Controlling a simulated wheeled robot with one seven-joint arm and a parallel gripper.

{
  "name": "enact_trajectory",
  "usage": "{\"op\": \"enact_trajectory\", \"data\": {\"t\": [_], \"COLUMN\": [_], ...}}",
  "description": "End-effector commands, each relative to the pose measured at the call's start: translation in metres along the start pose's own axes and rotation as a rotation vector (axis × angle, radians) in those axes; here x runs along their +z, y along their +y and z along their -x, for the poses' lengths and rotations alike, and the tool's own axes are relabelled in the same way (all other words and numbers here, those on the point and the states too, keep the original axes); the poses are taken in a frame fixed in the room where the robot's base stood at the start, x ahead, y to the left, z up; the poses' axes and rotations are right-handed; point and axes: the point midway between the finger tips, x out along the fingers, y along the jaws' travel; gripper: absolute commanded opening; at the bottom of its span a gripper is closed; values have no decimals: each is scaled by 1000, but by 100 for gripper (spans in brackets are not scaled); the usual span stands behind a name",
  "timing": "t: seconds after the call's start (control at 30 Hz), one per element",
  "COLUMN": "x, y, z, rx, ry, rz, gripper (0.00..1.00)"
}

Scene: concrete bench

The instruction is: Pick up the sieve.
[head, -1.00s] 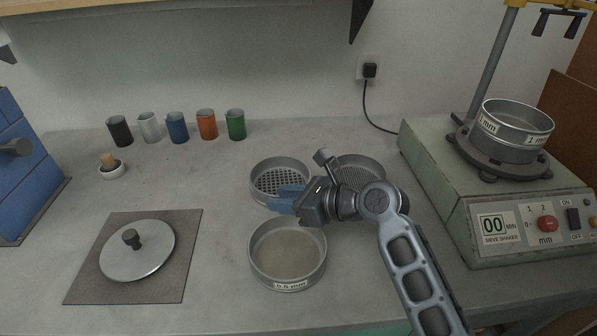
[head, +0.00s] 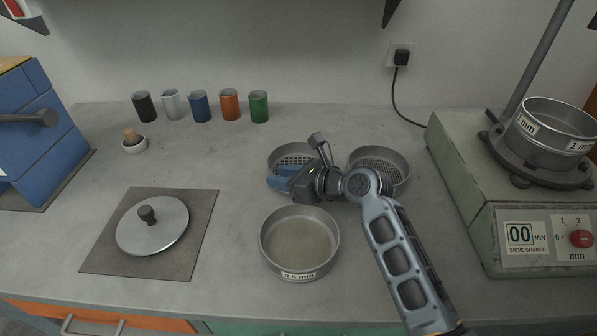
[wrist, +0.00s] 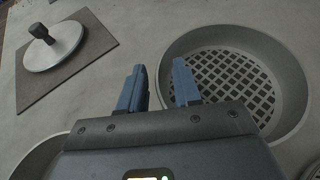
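Three loose sieves stand on the bench. The front one, labelled 0.5 mm (head: 299,243), has a fine mesh and is clear of my gripper. A coarse-mesh sieve (head: 289,152) stands behind my gripper and is partly hidden by it; it fills the right of the wrist view (wrist: 234,80). A third sieve (head: 379,160) with finer mesh stands right of it, partly behind my arm. My gripper (head: 279,178) has blue fingers, apart and empty. In the wrist view my gripper (wrist: 159,80) has its right fingertip over the coarse sieve's near rim; whether it touches is unclear.
A sieve labelled 1 mm (head: 553,128) sits on the green sieve shaker (head: 475,185) at right. A lid (head: 152,232) lies on a grey mat (head: 98,262) at left. Several coloured cups line the back, with a small brush-like item (head: 134,143) nearby. The bench between mat and sieves is clear.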

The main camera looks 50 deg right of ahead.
Motion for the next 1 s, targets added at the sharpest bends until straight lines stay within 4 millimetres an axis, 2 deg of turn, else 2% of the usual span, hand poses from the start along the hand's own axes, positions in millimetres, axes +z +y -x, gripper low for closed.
{"op": "enact_trajectory", "data": {"t": [0.23,0.57,1.0], "x": [0,0,0], "y": [0,0,0], "z": [-1,-1,-1], "rx": [0,0,-1], "ry": [0,1,0], "rz": [0,0,0], "gripper": [32,0,0]}}
